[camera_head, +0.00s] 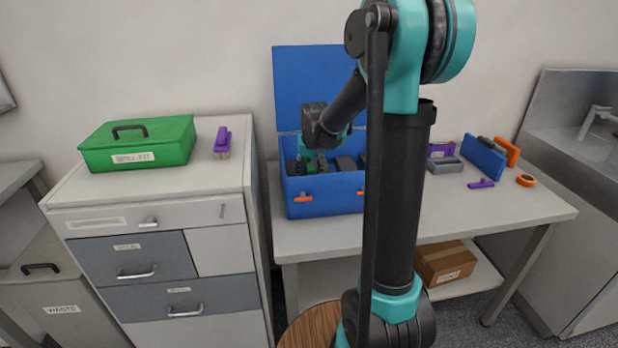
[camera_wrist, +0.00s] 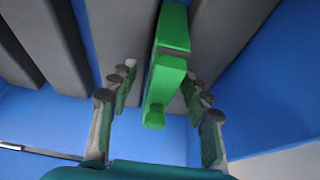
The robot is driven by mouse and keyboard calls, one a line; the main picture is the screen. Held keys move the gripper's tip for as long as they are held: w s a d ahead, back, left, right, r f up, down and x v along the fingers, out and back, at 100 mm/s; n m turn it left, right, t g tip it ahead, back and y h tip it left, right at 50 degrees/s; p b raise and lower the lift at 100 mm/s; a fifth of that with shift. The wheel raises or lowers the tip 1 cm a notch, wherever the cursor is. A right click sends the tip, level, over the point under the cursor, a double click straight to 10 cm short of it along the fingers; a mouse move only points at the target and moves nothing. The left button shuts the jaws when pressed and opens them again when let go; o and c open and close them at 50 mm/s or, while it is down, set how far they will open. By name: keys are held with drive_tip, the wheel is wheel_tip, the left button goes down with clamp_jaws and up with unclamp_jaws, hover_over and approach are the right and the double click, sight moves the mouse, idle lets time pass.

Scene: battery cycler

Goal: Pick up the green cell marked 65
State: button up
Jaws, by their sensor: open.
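A green cell (camera_wrist: 168,75) stands out between the two fingers of my gripper (camera_wrist: 160,85) in the wrist view. No number can be read on it. My gripper is open, with a finger on either side of the cell and visible gaps between. In the head view my gripper (camera_head: 311,160) reaches down into the open blue box (camera_head: 335,198) on the table. The box's blue lid (camera_head: 302,80) stands raised at the back. Much of the box's right side is hidden behind my arm.
Dark grey blocks (camera_wrist: 110,30) lie beside the cell, close to the fingers. The blue box wall (camera_wrist: 250,75) rises at the right. On the table's right are a grey block (camera_head: 446,166), a blue block (camera_head: 483,158) and an orange ring (camera_head: 525,180). A green case (camera_head: 140,145) sits on the left cabinet.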

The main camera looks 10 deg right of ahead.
drive_tip(key=shift+w+f, duration=0.1)
drive_tip(key=shift+f, duration=0.1)
drive_tip(key=shift+c, duration=0.6)
clamp_jaws()
